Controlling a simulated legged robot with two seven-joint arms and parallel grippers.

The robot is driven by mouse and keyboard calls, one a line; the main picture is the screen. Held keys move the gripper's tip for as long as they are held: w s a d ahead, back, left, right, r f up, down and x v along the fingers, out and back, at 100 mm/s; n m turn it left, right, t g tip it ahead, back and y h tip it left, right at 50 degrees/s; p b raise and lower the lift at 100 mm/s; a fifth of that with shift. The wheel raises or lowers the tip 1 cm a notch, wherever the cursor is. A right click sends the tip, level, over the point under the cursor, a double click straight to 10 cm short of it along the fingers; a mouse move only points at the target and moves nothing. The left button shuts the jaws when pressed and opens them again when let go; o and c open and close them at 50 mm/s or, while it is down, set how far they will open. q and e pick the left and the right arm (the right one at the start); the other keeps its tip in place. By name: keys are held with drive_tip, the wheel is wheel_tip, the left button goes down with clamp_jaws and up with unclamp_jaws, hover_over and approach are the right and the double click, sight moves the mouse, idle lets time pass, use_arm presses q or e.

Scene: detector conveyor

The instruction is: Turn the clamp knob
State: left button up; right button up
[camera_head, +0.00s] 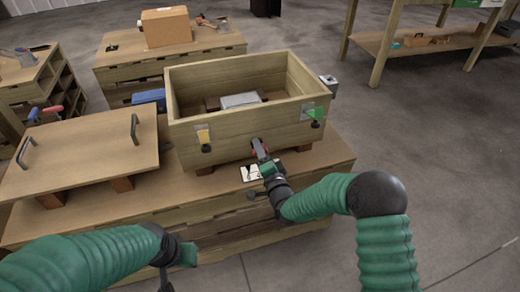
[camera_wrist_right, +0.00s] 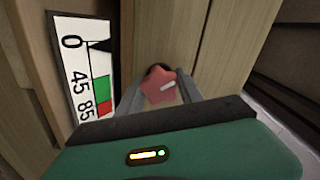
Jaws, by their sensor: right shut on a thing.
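The clamp knob (camera_wrist_right: 158,86) is red and star-shaped with a pale mark, and sits against the wood in the right wrist view. My right gripper (camera_wrist_right: 161,98) is shut on it, one finger on each side. In the head view my right gripper (camera_head: 259,147) is at the lower front wall of the wooden crate (camera_head: 240,140) and mostly hides the knob. A white dial card (camera_wrist_right: 88,75) marked 0, 45 and 85 has a black pointer near the 0. It also shows in the head view (camera_head: 249,173). My left gripper (camera_head: 184,257) is low at the left, its fingers unclear.
The crate holds a grey block (camera_head: 240,100) and has yellow (camera_head: 203,135) and green (camera_head: 315,114) tags on its front. A wooden lid with two handles (camera_head: 85,155) lies left on the bench. A blue box (camera_head: 149,97) is behind it. Floor at right is clear.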

drive_tip(key=shift+d+f+m+p, duration=0.1)
drive_tip(key=shift+m+p, duration=0.05)
drive_tip(key=shift+m, duration=1)
drive_tip(key=shift+d+f+m+p, duration=0.1)
drive_tip(key=shift+m+p, duration=0.05)
drive_tip(key=shift+m, duration=1)
drive_tip(key=o, duration=1.4)
drive_tip(key=shift+r, duration=0.1)
drive_tip(key=shift+s, duration=0.35)
drive_tip(key=p+v, duration=0.4)
drive_tip(key=v, duration=1.2)
drive_tip(key=shift+d, duration=0.1)
